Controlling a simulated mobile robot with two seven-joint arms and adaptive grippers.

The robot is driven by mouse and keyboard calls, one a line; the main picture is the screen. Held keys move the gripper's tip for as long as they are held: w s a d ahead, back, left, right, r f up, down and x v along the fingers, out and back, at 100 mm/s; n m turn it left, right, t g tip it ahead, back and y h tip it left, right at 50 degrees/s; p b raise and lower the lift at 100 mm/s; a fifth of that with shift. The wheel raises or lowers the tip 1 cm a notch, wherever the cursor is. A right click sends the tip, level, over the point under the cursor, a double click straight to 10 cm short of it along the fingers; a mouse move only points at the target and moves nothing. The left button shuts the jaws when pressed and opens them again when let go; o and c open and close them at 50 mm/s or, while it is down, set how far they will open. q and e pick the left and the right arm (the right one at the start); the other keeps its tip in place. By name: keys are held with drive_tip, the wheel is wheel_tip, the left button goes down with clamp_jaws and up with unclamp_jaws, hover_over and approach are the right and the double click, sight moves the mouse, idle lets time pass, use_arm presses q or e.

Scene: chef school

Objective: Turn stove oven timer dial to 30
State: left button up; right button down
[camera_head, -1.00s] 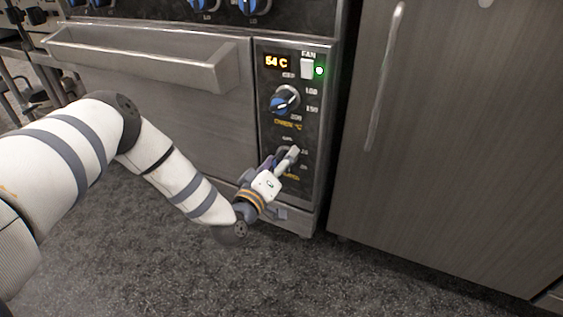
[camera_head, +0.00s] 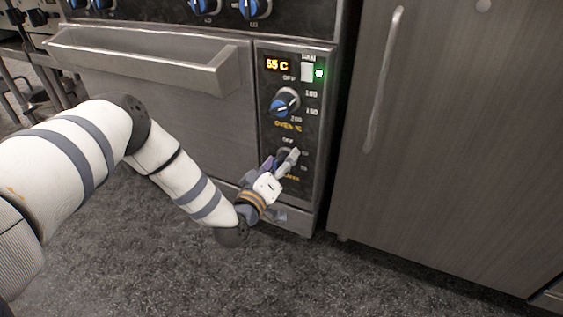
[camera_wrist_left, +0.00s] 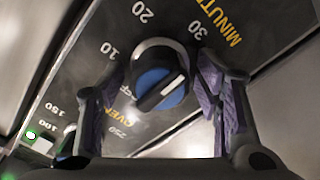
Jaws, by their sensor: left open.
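The timer dial (camera_wrist_left: 155,88) is a round knob with a blue face, a dark raised bar and a white line. In the left wrist view it sits on a dark panel marked 10, 20, 30 and MINUTES. The white line runs slantwise; I cannot tell which end is the pointer. My left gripper (camera_wrist_left: 163,70) is open, with one purple-padded finger on each side of the dial. The right finger shows a gap to it. In the head view the left gripper (camera_head: 289,159) covers most of the timer dial. My right gripper is not in view.
The oven door handle (camera_head: 150,62) juts out at left. A cabinet (camera_head: 450,150) stands right; the floor in front is clear.

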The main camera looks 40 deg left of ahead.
use_arm(q)
drive_tip(key=shift+s, duration=0.15)
drive_tip(key=v, duration=1.1)
drive_tip(key=shift+s+d, duration=0.2)
drive_tip(key=shift+s, duration=0.2)
